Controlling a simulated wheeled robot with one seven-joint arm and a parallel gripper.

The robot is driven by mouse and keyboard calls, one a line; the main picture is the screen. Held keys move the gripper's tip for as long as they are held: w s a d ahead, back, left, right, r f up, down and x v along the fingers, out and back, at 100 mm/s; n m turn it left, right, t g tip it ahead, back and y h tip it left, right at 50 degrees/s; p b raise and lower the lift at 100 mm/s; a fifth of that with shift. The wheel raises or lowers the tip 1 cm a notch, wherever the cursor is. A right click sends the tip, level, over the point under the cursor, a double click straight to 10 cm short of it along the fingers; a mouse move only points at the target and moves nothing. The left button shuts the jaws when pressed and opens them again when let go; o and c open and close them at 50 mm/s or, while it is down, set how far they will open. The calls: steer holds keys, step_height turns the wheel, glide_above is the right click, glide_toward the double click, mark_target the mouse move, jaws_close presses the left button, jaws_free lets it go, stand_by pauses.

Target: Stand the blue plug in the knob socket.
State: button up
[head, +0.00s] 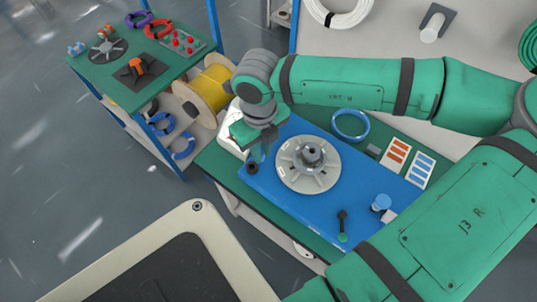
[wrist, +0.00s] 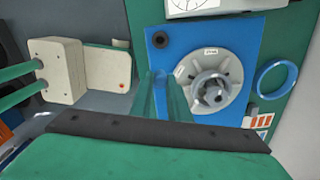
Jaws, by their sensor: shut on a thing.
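My gripper (head: 258,156) is low over the left end of the blue board and shut on a small blue piece, apparently the blue plug (wrist: 161,84). The fingers hide most of it, so its tilt cannot be told. The held piece looks apart from the socket.
A grey disc with a raised hub (head: 308,166) stands close right of my gripper. A blue ring (head: 350,124) lies behind. The board's front middle is clear.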

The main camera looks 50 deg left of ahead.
steer(key=shift+s+a, duration=0.15)
steer(key=shift+a, duration=1)
steer(key=shift+s+a, duration=0.15)
steer(key=shift+a, duration=0.95)
steer(key=shift+s, duration=0.15)
steer(key=shift+f, duration=5.6)
steer(key=shift+f, duration=0.4)
